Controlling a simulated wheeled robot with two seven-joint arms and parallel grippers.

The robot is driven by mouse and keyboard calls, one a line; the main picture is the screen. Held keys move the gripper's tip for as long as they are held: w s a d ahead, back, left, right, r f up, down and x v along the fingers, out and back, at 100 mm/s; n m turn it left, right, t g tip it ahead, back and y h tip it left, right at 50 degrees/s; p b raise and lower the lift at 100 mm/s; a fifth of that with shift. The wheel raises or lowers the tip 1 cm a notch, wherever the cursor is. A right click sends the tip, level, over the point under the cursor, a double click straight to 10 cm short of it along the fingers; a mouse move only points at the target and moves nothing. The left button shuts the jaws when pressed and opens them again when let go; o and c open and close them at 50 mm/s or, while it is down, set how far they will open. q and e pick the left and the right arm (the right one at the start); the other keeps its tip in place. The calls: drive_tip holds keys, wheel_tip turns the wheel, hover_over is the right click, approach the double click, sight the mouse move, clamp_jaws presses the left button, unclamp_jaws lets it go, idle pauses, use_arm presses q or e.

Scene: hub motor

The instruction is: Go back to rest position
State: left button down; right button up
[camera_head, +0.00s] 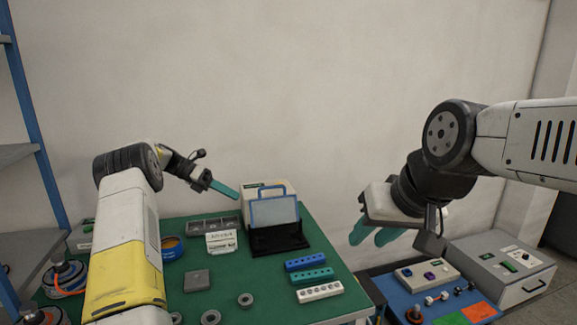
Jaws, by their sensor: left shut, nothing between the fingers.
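My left gripper (225,189) has teal fingers, which are shut and hold nothing. It hangs in the air over the back of the green table (233,285), its fingertips a little left of a beige box. My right gripper (372,236) points down and to the left, over the gap between the green table and the blue table. Its two teal fingers are apart, with nothing visible between them.
A framed panel (274,211) on a black stand sits before the beige box (270,188). Blue, teal and white hole blocks (320,291) lie at right. A grey case (499,272) and the blue table (400,303) with small parts stand further right. Shelving (40,250) is at left.

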use_arm(q)
drive_tip(key=s+d+r+m+t+y, duration=0.1)
drive_tip(key=s+d+r+m+y, duration=0.2)
drive_tip(key=s+r+m, duration=0.4)
drive_tip(key=s+d+r+m+t+y, duration=0.25)
drive_tip(key=s+r+m, duration=0.25)
drive_tip(key=s+r, duration=0.3)
drive_tip(key=s+f+m+t+y, duration=0.2)
drive_tip(key=s+m, duration=0.4)
drive_tip(key=s, duration=0.5)
drive_tip(key=s+a+f+m+t+y, duration=0.1)
drive_tip(key=s+f+m+t+y, duration=0.1)
drive_tip(key=s+m, duration=0.5)
drive_tip(key=s+y, duration=0.1)
drive_tip(key=s, duration=0.3)
drive_tip(key=shift+s+a+f+m+t, duration=0.15)
drive_tip(key=shift+s+a+m+t, duration=0.05)
drive_tip(key=shift+m+t, duration=0.15)
